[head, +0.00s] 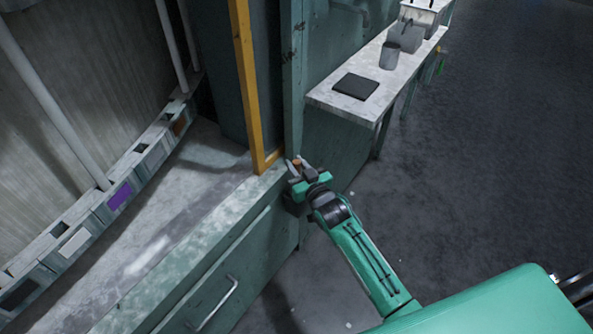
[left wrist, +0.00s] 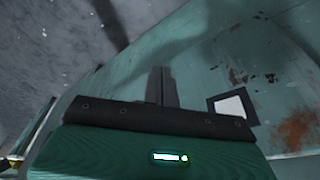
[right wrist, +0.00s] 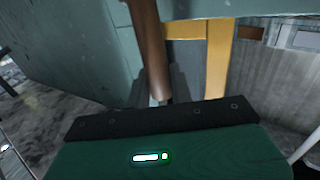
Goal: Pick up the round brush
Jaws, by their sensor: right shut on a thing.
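My right gripper (head: 300,166) is at the right end of the grey bench top, beside the foot of the yellow post. It is shut on a brown rod-like thing, likely the handle of the round brush (right wrist: 149,45). In the right wrist view the rod rises from between the fingers (right wrist: 164,88) and leaves the top of the picture. In the head view only a small orange-brown bit of it (head: 297,162) shows between the fingers. No bristles show. My left gripper (left wrist: 160,85) shows only in the left wrist view, its fingers together and empty.
A yellow post (head: 245,80) and a green cabinet panel (head: 292,70) stand close to my right gripper. Labelled boxes (head: 75,240) line the bench's back. A side counter (head: 325,95) holds a dark flat pad (head: 356,87) and a grey cup (head: 389,56). Open floor lies right.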

